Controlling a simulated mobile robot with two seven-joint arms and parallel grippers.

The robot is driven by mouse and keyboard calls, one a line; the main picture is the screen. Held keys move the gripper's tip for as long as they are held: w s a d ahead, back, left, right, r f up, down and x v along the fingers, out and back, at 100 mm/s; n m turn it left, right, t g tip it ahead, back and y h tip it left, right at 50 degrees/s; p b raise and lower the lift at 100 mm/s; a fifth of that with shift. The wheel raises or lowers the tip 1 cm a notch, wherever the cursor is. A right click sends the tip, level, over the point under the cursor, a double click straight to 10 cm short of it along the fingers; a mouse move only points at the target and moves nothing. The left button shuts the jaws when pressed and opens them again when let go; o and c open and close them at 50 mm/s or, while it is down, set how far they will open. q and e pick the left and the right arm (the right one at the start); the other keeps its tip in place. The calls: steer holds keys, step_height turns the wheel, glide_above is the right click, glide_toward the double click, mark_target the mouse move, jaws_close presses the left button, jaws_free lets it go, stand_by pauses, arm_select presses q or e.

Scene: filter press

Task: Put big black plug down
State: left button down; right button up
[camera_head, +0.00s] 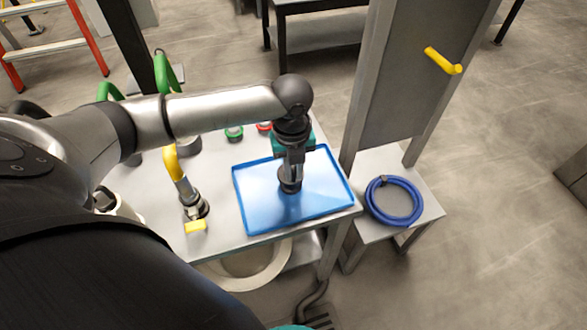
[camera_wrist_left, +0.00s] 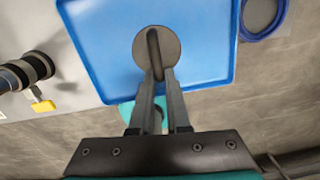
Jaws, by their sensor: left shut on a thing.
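The big black plug (camera_head: 290,180) is a dark round piece with a raised bar grip; it also shows in the left wrist view (camera_wrist_left: 143,52). My left gripper (camera_head: 291,165) is above the blue tray (camera_head: 255,218) and shut on the plug's bar. In the left wrist view its two fingers (camera_wrist_left: 157,78) close on either side of the bar. The plug is over the middle of the tray; I cannot tell whether its underside touches the tray floor. The tray also shows in the left wrist view (camera_wrist_left: 205,50). My right gripper is not in view.
A yellow-handled hose fitting (camera_head: 190,200) with a yellow tag stands left of the tray. Green and red caps (camera_head: 234,133) sit behind it. A coiled blue hose (camera_head: 393,200) lies on a side stand at the right. A grey panel (camera_head: 405,80) with a yellow handle rises behind.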

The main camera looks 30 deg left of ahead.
mark_target(293, 184)
arm_select(q)
steer(key=c, duration=0.9)
jaws_free()
steer(key=shift+f, duration=0.15)
steer(key=shift+r, duration=0.25)
step_height(293, 184, up, 12)
steer(key=p, duration=0.3)
steer(key=shift+s+p, duration=0.25)
steer(key=shift+p, duration=0.1)
steer(key=shift+f, duration=0.1)
